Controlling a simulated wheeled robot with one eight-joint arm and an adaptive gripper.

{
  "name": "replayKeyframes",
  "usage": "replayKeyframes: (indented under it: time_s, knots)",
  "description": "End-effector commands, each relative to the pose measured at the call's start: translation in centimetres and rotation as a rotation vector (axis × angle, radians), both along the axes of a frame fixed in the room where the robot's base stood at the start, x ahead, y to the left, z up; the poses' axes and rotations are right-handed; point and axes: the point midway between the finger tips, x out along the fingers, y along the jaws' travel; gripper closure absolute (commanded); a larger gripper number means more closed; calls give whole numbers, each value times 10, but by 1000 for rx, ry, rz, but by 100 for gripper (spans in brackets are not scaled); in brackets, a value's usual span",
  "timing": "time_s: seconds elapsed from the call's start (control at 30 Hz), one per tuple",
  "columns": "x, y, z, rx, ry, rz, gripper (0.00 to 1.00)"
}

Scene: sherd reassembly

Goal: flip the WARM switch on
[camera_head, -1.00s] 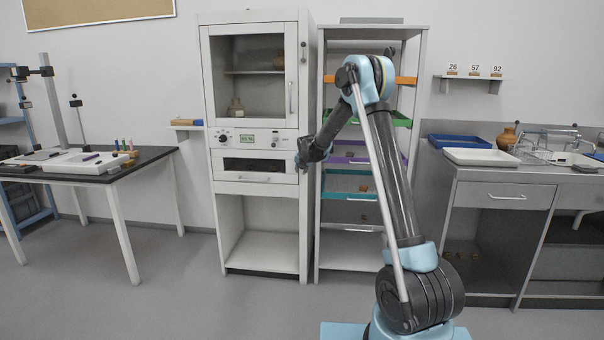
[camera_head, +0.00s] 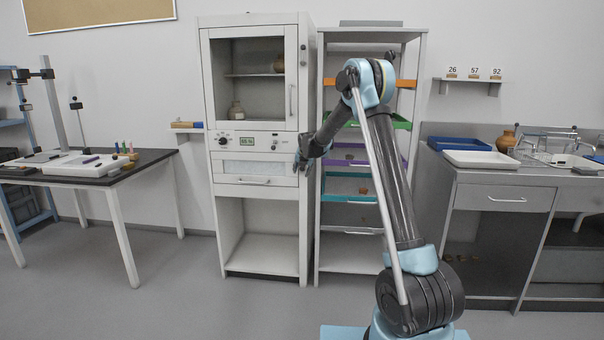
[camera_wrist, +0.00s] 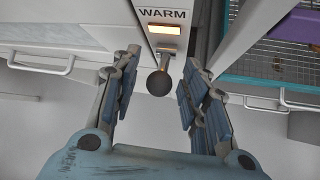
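The WARM switch (camera_wrist: 159,82) is a short metal lever with a dark ball knob, below the WARM label (camera_wrist: 163,13) on the white cabinet's narrow side panel. The lever points toward the bottom of the wrist view. A lamp (camera_wrist: 163,30) between label and lever glows warm orange. My gripper (camera_wrist: 160,62) is open, with one finger on each side of the knob and visible gaps between. In the head view my gripper (camera_head: 299,158) is at the cabinet's right front edge; it hides the switch there.
The white cabinet (camera_head: 305,220) has a knob, a green display (camera_head: 247,142) and a lit drawer window (camera_head: 252,168). A shelf rack (camera_head: 415,70) with coloured trays stands close on its right. Drawer handles (camera_wrist: 42,68) jut out beside my gripper. Open floor lies in front.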

Motion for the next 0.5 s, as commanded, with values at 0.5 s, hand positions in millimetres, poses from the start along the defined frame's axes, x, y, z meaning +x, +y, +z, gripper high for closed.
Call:
replayKeyframes:
  time_s: [0.5]
  knots:
    - [-17,-3,18,0,2,2,59]
